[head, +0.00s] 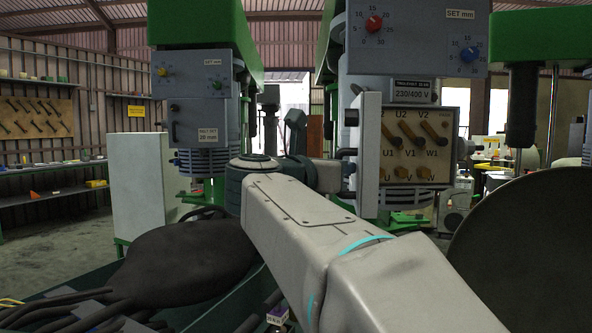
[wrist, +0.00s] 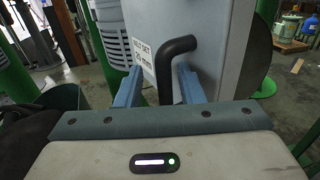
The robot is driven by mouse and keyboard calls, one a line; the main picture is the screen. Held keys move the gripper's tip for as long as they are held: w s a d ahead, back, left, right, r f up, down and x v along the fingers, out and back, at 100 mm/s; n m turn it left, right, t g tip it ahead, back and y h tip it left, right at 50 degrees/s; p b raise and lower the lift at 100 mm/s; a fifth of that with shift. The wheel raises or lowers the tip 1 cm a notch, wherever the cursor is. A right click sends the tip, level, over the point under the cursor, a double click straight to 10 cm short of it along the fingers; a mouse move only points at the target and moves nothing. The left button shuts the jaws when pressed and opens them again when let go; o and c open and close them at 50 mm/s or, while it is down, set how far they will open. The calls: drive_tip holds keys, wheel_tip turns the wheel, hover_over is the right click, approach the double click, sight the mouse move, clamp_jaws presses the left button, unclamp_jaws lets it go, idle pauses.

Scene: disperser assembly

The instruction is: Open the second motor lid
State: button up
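The second motor (head: 408,140), on the right machine, has its terminal box uncovered, with brass bars and U1, V1, W1 marks showing. Its grey lid (head: 367,155) stands swung out to the left, nearly edge-on in the head view. In the wrist view the lid's outer face (wrist: 215,40) carries a label and a black bent handle (wrist: 172,62). My gripper (wrist: 160,88) is open, its two blue fingers on either side of the handle's lower end with gaps visible. Contact with the lid cannot be told. In the head view my arm largely hides the gripper.
The left machine's motor (head: 200,120) has its lid shut. A large dark disc (head: 530,240) stands at the right. A black bag-like shape (head: 185,265) and dark rods (head: 75,310) lie at the lower left. Green machine columns stand close around the motors.

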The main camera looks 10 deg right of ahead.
drive_tip(key=v, duration=1.4)
drive_tip(key=shift+w+a, duration=0.1)
